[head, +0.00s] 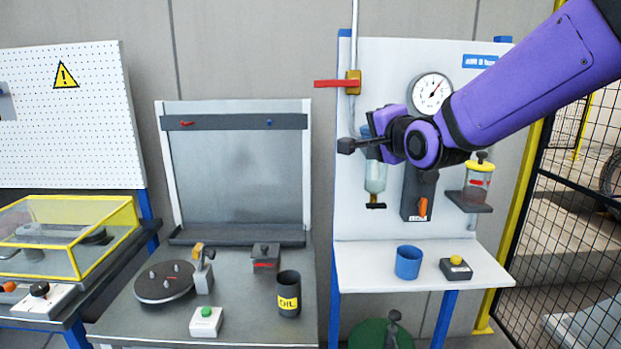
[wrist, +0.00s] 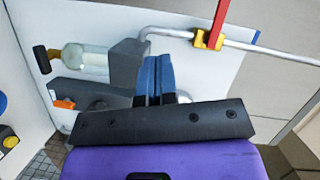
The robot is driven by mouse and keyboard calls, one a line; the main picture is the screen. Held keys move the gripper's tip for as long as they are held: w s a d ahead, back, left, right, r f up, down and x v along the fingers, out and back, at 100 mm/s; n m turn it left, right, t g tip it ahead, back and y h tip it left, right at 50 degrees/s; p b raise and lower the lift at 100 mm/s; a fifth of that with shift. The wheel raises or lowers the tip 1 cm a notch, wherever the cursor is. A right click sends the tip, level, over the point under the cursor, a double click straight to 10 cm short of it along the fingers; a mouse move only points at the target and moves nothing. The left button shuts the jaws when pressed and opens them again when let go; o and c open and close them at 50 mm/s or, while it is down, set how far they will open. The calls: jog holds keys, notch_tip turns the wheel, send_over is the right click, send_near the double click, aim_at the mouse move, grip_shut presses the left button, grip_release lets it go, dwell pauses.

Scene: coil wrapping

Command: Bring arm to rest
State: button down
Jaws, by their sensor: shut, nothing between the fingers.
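My purple arm reaches in from the upper right in the head view. My gripper (head: 367,131) is in front of the white wall panel (head: 390,75), over the upper part of the glass bowl unit. In the wrist view the blue fingers of my gripper (wrist: 153,64) are together, with nothing between them. The dark palm below them is also empty. The grey block (wrist: 128,52) above the glass bowl (wrist: 85,58) is close to the fingertips in that view; I cannot tell the gap.
A red-handled valve (head: 353,84) sits on the pipe left of my gripper. A gauge (head: 431,94) and a yellow-lidded jar (head: 478,178) are near my arm. A blue cup (head: 408,262) and a yellow button box (head: 456,268) stand on the shelf below. A mesh fence (head: 560,230) is at right.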

jog(key=s+d+f+n+g+h, duration=0.2)
jog(key=s+d, duration=0.4)
jog(key=s, duration=0.4)
jog(key=s+d+f+n+g+h, duration=0.2)
jog(key=s+d+n+g, duration=0.3)
jog(key=s, duration=0.6)
jog(key=s+d+f+n+g+h, duration=0.1)
jog(key=s+d+f+n+g, duration=0.1)
jog(key=s+d, duration=0.5)
jog(key=s+n+g, duration=0.1)
jog(key=s, duration=0.2)
jog(key=shift+s+d+f+n+g+h, duration=0.2)
jog(key=shift+s+f+n+g+h, duration=0.1)
jog(key=shift+f+h, duration=0.1)
